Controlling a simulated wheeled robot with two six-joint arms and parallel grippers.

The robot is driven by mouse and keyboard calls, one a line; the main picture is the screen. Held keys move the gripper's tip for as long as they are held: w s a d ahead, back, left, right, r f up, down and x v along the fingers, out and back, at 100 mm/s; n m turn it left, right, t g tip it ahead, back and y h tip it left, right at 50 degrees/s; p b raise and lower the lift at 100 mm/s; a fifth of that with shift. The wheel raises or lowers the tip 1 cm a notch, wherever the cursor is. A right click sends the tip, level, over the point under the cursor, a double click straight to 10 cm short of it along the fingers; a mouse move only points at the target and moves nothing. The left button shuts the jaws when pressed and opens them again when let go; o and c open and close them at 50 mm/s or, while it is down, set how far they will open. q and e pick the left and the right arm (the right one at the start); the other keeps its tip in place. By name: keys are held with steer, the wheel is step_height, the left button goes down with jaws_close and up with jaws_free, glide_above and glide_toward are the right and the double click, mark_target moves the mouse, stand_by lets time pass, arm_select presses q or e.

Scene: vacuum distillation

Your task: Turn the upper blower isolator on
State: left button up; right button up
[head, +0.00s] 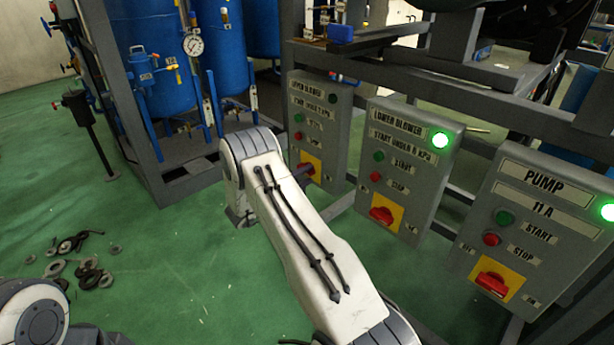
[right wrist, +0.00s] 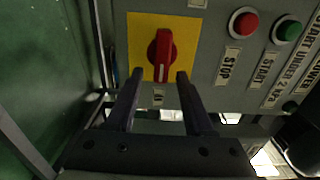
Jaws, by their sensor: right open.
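The upper blower panel (head: 322,104) is the leftmost grey box in the head view. Its round lamp (head: 333,99) is dark. Its isolator is a red knob (right wrist: 161,50) on a yellow plate (right wrist: 140,30), upright in the right wrist view with a white mark at its lower end. In the head view my right arm partly hides the isolator. My right gripper (right wrist: 160,77) is open, its fingertips on either side of the knob's lower end. I cannot tell whether they touch it. My left gripper is out of view.
The lower blower panel (head: 413,125) and pump panel (head: 545,190) stand to the right, with green lamps lit. A grey frame with blue tanks (head: 160,90) stands at the back left. Loose black rings (head: 90,272) lie on the green floor at left.

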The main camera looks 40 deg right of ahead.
steer(key=a+p, duration=0.1)
steer(key=a, duration=0.8)
steer(key=shift+s+a, duration=0.25)
steer(key=shift+s, duration=0.15)
